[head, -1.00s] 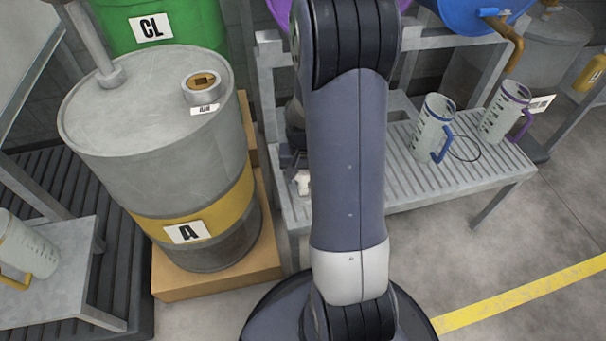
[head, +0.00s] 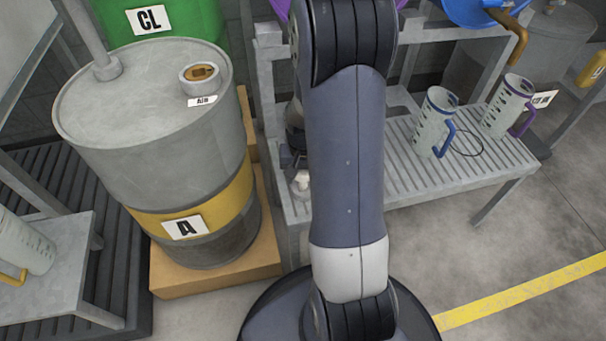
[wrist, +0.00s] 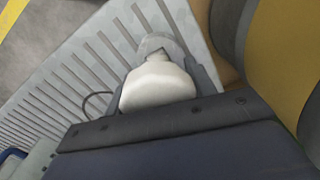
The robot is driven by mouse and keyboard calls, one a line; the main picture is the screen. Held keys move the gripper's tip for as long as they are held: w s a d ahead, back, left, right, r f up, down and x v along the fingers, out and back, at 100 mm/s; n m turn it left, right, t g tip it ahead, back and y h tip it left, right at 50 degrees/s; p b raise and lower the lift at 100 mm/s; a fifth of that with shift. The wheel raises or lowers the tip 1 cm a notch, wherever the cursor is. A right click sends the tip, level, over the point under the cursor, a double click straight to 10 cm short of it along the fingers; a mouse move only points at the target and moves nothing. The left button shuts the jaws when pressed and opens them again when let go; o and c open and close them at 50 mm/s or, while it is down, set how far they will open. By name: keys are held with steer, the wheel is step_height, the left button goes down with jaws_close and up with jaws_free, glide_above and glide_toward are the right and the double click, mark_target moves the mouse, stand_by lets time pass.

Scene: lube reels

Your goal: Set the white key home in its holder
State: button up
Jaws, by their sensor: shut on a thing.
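The white key (wrist: 158,84) is in the wrist view, between the two fingers of my gripper (wrist: 160,72), which is shut on it. A grey rounded piece shows just beyond the key; I cannot tell whether it is part of the key or something behind it. In the head view the white key (head: 302,183) shows small at the left edge of my arm, above the slatted bench (head: 470,178). My arm hides most of my gripper there. I cannot make out the holder in either view.
A grey drum (head: 150,120) with a yellow band labelled A stands left of my arm on a wooden pallet (head: 215,275). Two measuring jugs, one with a blue handle (head: 433,120) and one with a purple handle (head: 508,105), stand on the bench's right part. A black cable loop lies beside them.

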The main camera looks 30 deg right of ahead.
steer(key=o, duration=1.1)
step_height(320, 180, up, 11)
steer(key=p, duration=0.4)
steer(key=shift+f, duration=0.1)
steer(key=shift+f, duration=0.15)
step_height(320, 180, down, 11)
steer(key=b, duration=0.4)
steer(key=shift+r+p, duration=0.45)
steer(key=shift+r, duration=0.3)
